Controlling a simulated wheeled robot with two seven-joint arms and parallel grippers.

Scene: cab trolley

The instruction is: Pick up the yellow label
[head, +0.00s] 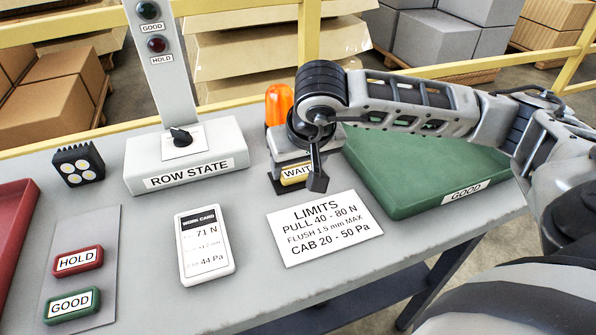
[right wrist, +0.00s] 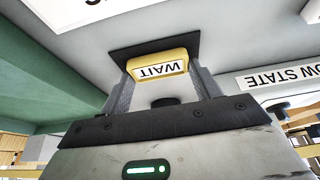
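The yellow label (head: 297,174), marked WAIT, lies on a dark pad in front of the orange lamp in the head view. It also shows in the right wrist view (right wrist: 158,67) between my two fingertips. My right gripper (head: 316,182) is over the label, with its fingers spread to either side of it. In the right wrist view, my right gripper (right wrist: 160,75) looks open, and I cannot tell whether the fingertips touch the label's ends. In the head view the wrist and a finger hide part of the label. My left gripper is not in view.
A green tray (head: 400,193) marked GOOD is close on the right. The ROW STATE box (head: 148,176) with its post stands left. An orange lamp (head: 279,103) is behind. A limits card (head: 324,228) and work card (head: 205,245) lie in front. HOLD (head: 78,261) and GOOD (head: 72,304) labels lie left.

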